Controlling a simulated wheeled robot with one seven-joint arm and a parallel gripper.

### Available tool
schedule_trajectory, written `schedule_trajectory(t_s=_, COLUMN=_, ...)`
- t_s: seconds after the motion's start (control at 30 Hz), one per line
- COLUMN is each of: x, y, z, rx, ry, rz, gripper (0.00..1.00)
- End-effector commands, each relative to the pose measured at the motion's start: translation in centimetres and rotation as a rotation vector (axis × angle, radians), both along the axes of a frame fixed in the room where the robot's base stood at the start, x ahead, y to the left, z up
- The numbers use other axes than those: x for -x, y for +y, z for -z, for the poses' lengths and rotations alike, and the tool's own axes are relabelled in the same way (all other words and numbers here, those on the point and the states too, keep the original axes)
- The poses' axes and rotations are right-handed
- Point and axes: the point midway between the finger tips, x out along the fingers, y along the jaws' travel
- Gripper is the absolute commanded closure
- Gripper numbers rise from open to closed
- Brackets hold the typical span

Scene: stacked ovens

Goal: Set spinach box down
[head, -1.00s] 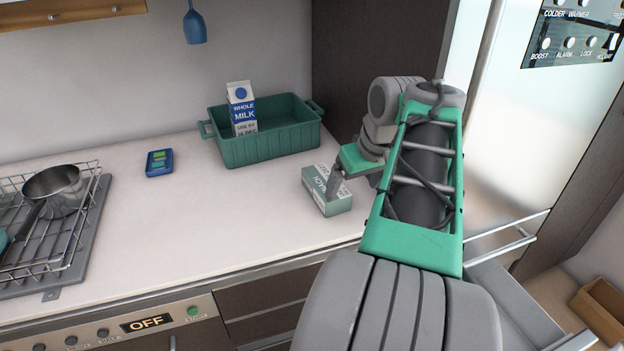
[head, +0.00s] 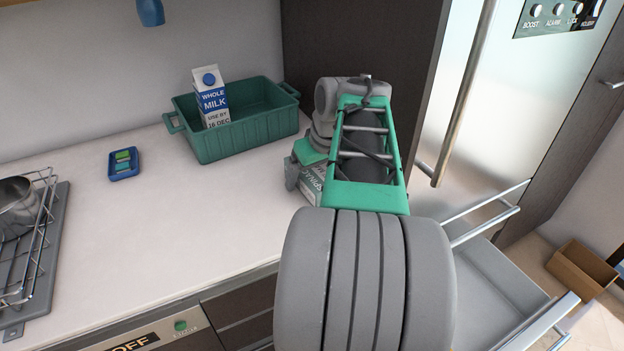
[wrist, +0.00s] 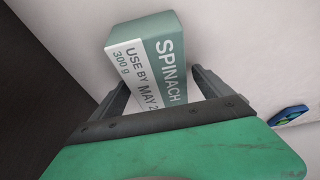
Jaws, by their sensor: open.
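The spinach box (head: 308,186) is on the counter near its front right part, mostly hidden behind my arm in the head view. In the wrist view the pale green and white spinach box (wrist: 150,62) lies on the white counter, its printed label facing the camera. My gripper (wrist: 162,88) is open, with one finger on each side of the box and a visible gap on the right side. In the head view my gripper (head: 298,176) is partly hidden by my own arm.
A green crate (head: 240,134) with a milk carton (head: 211,98) in it stands behind the box. An open drawer (head: 490,290) is at the right. The counter's middle is clear.

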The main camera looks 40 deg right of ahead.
Motion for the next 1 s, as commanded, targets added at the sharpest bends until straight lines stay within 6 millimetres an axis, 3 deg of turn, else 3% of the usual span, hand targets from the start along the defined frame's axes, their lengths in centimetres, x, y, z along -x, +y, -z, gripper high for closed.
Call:
schedule_trajectory(t_s=0.13, x=0.04, y=-0.05, z=-0.1, rx=0.001, ry=-0.001, rz=0.001, gripper=0.12)
schedule_trajectory(t_s=1.0, x=0.08, y=-0.09, z=-0.14, rx=0.0, ry=-0.001, rz=0.002, gripper=0.83)
